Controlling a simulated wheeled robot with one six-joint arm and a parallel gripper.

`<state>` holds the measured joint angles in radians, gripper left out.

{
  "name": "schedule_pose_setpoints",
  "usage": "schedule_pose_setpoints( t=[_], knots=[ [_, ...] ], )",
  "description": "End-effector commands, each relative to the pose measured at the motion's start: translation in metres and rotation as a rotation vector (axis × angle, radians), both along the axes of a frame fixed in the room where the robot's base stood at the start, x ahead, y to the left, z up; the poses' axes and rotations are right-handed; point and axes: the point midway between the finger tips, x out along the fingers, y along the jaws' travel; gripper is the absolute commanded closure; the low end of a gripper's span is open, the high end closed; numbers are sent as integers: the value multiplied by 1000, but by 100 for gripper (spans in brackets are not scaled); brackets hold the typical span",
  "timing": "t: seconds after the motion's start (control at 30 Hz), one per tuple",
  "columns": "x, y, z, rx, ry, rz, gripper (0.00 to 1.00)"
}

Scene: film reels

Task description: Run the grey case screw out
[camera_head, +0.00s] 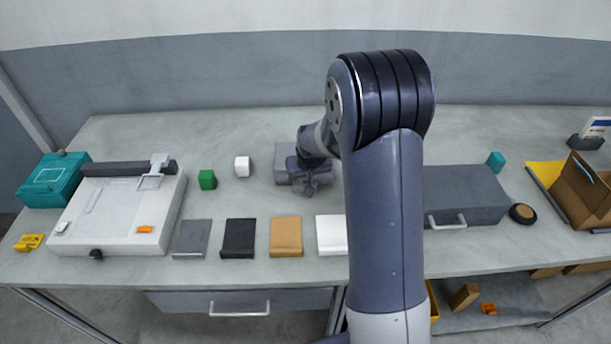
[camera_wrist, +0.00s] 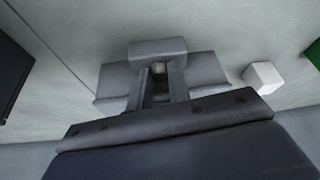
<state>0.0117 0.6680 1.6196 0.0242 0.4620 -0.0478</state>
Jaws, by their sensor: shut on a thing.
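The grey case (camera_head: 283,155) lies on the worktable near its middle, partly behind my arm. My gripper (camera_head: 309,184) is down at its front right side. In the wrist view the grey case (camera_wrist: 205,68) spreads to both sides of my gripper (camera_wrist: 158,82). The two fingers are close together. A small pale round end (camera_wrist: 157,69), seemingly the case screw, shows between them. The fingers are shut on it. Most of the screw is hidden by the fingers, so how far it stands out cannot be told.
A white cube (camera_head: 242,166) and a green cube (camera_head: 208,179) stand left of the case. Grey, black, tan and white flat pieces lie along the front. A grey drawer box (camera_head: 465,190) is right of my arm. A white machine (camera_head: 118,205) stands at left.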

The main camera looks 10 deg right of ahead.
Motion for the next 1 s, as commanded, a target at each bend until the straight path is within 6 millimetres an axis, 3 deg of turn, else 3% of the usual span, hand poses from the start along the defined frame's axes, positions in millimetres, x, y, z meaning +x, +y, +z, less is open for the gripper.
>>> schedule_pose_setpoints(
  t=[0.07, 0.1, 0.33, 1.0],
  knots=[
    [0, 0, 0, 0, -1, 0, 100],
    [0, 0, 0, 0, -1, 0, 79],
    [0, 0, 0, 0, -1, -1, 60],
    [0, 1, 0, 0, 0, -37, 60]
  ],
)
